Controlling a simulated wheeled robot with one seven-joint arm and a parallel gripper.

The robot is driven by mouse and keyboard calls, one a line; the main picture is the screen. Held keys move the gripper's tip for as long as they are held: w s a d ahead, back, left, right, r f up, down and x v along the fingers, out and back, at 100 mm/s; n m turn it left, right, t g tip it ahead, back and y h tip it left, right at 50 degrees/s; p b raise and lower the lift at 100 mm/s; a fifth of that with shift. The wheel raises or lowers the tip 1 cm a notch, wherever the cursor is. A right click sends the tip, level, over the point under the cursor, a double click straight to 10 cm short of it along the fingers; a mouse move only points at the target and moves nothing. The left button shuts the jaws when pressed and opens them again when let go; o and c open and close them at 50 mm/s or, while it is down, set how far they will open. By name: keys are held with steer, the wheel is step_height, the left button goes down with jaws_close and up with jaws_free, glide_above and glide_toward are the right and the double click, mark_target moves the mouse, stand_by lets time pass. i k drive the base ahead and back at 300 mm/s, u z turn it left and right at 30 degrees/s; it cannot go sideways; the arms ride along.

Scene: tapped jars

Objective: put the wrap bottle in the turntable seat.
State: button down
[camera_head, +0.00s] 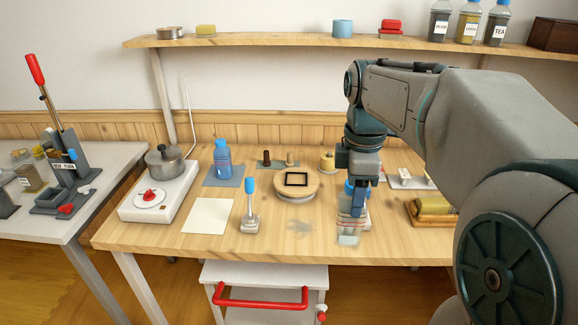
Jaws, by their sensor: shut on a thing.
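My gripper (355,194) is shut on a clear bottle (348,228) with a blue cap, which hangs upright at the table's front right. The fingers hide part of the bottle, and I cannot tell if its base touches the table. The turntable (297,193) is a round wooden disc left of the gripper. Its seat (296,179), a dark square frame on top, looks empty. A blue bottle (222,160) stands on a grey-blue mat further left. I cannot tell from the picture which bottle is the wrap bottle.
A blue-handled tool (250,208) stands upright in front of the turntable's left side. A white sheet (208,216) lies at front left, beside a hotplate (160,198) with a pot (166,163). A wood-and-yellow block (432,210) lies at the right. Small pegs stand behind the turntable.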

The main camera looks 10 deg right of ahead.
mark_target(295, 179)
steer(key=i, duration=0.9)
steer(key=z, duration=0.05)
